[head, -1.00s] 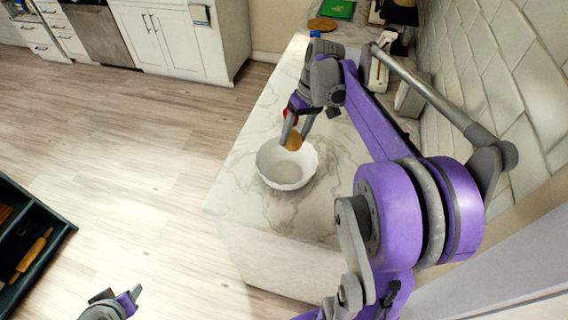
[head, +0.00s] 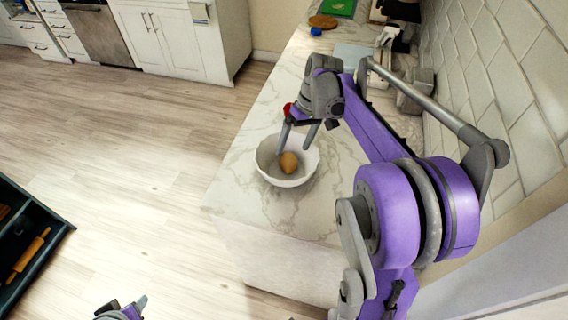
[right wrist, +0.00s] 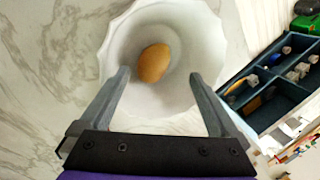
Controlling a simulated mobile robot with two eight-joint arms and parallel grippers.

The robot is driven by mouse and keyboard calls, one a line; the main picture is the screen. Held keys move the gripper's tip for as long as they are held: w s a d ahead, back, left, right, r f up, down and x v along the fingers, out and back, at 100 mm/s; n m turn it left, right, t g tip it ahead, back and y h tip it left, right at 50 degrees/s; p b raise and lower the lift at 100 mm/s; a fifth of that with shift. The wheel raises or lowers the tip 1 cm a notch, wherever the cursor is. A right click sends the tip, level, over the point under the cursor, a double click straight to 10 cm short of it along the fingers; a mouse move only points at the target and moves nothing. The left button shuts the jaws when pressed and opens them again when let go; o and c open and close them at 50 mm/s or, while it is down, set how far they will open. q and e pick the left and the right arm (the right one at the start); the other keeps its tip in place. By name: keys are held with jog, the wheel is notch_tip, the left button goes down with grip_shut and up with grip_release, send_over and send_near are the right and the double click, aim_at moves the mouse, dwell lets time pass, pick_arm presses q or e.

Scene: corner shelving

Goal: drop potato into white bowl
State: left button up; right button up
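The white bowl (head: 268,172) stands on the marble counter near its front end. The brown potato (head: 288,162) lies inside the bowl; the right wrist view shows the potato (right wrist: 154,62) against the bowl's inner surface and the bowl's scalloped rim (right wrist: 112,40). My right gripper (head: 296,150) is open above the bowl, its fingers apart and empty, with the potato beyond the fingertips. My left gripper (head: 132,306) shows only partly at the bottom edge of the head view, over the floor, away from the bowl.
The marble counter (head: 236,180) is clear to the left of the bowl. A red object (head: 287,109) shows partly behind my right gripper. A tiled wall (head: 500,80) runs along the right. A dark divided tray (head: 50,240) with a rolling pin (head: 30,250) is at lower left.

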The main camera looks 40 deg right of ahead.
jog(key=v, duration=1.1)
jog(key=shift+a+f, duration=0.1)
jog(key=s+a+f, duration=0.1)
jog(key=a, duration=0.2)
jog(key=s+a+f+t+h, duration=0.1)
jog(key=s+a+f, duration=0.1)
jog(key=a, duration=0.2)
jog(key=s+a+f+h, duration=0.1)
jog(key=a+f, duration=0.1)
jog(key=a, duration=0.2)
jog(key=shift+s+a+f+t, duration=0.15)
jog(key=shift+s+f+t, duration=0.05)
jog(key=shift+s+t, duration=0.2)
jog(key=s+a+f+t, duration=0.1)
jog(key=s+a+f, duration=0.1)
jog(key=f, duration=0.1)
jog(key=s+a+f+t+h, duration=0.1)
jog(key=s+a+f, duration=0.2)
jog(key=s+a+f+n+t, duration=0.1)
jog(key=s+a+f, duration=0.2)
jog(key=shift+a+f+t, duration=0.1)
jog(key=shift+t, duration=0.2)
